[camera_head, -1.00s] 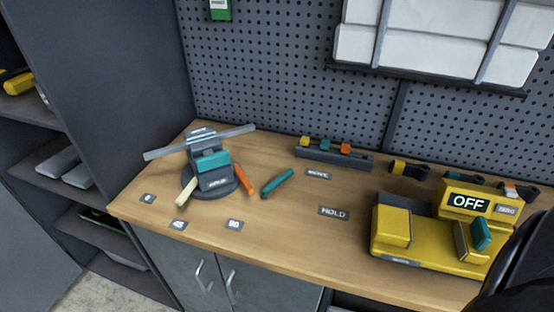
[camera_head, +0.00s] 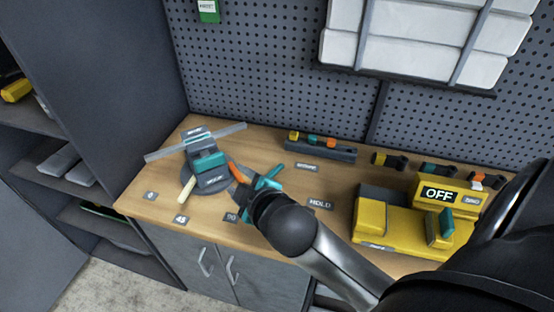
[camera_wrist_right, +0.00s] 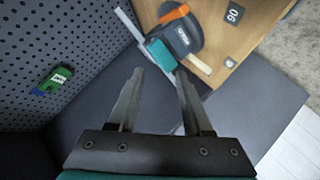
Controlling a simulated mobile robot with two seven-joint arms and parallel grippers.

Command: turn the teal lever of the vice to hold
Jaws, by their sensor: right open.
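The vice (camera_head: 208,170) stands on a round dark base on the bench, with a teal jaw block, a cream lever (camera_head: 187,188) and an orange lever (camera_head: 239,174). That gripper is open and empty, beside the vice's right side; contact cannot be told. In the right wrist view its fingers (camera_wrist_right: 160,88) are apart, with the vice (camera_wrist_right: 180,38) beyond them. The HOLD label (camera_head: 320,203) lies to the right. My left gripper is not in view.
A yellow machine (camera_head: 382,222) with an OFF display stands at the right. A rack with coloured blocks (camera_head: 320,150) sits at the back. Number labels lie along the front edge. A pegboard (camera_head: 260,80) rises behind, and shelves stand left.

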